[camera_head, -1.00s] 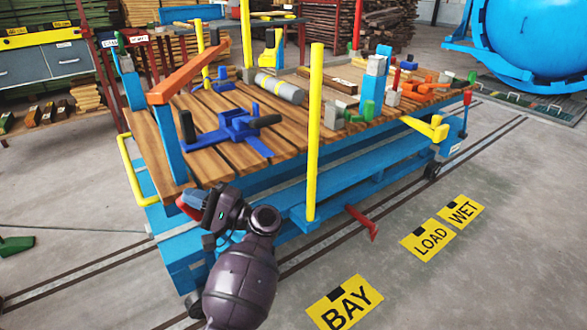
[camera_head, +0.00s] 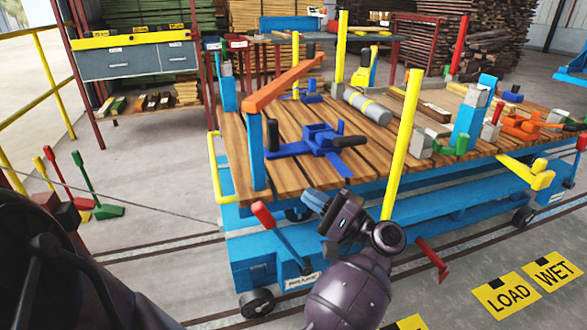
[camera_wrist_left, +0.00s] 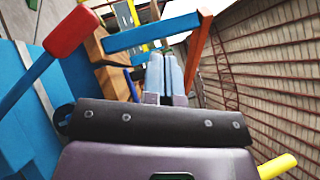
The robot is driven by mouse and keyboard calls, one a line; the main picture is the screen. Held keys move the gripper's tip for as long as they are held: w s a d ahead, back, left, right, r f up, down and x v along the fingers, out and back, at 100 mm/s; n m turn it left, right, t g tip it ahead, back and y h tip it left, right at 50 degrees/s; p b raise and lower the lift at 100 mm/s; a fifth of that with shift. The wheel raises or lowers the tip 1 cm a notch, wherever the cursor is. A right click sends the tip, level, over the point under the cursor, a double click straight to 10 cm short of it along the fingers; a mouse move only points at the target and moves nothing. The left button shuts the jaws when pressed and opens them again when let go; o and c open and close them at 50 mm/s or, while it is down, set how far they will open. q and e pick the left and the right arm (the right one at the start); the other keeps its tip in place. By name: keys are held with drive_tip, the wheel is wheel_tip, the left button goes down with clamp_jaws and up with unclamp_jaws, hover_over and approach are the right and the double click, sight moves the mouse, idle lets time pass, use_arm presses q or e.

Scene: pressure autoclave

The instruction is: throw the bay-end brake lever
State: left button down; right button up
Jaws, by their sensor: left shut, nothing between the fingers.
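A blue lever with a red grip (camera_head: 262,215) slants up from the near-left end of the blue cart (camera_head: 262,245), above a small white label. I take it as the bay-end brake lever. It also shows in the left wrist view, its red grip (camera_wrist_left: 72,32) at upper left. My left gripper (camera_head: 314,200) is shut and empty, to the right of the red grip in the head view, with a gap between. In the wrist view its pale blue fingers (camera_wrist_left: 166,75) are together, pointing away from the lever. My right gripper is not in view.
An orange bar on a blue post (camera_head: 285,86) stands at the cart's near corner. A yellow post (camera_head: 403,145) rises right of my gripper. A red lever (camera_head: 433,258) sticks out below the cart's side. Red and green levers (camera_head: 90,185) stand on the floor at left.

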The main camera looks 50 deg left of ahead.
use_arm(q)
drive_tip(key=shift+w+d+r, duration=0.2)
drive_tip(key=shift+d+r, duration=0.05)
drive_tip(key=shift+d, duration=0.35)
drive_tip(key=shift+w+d+r, duration=0.2)
drive_tip(key=shift+d, duration=0.4)
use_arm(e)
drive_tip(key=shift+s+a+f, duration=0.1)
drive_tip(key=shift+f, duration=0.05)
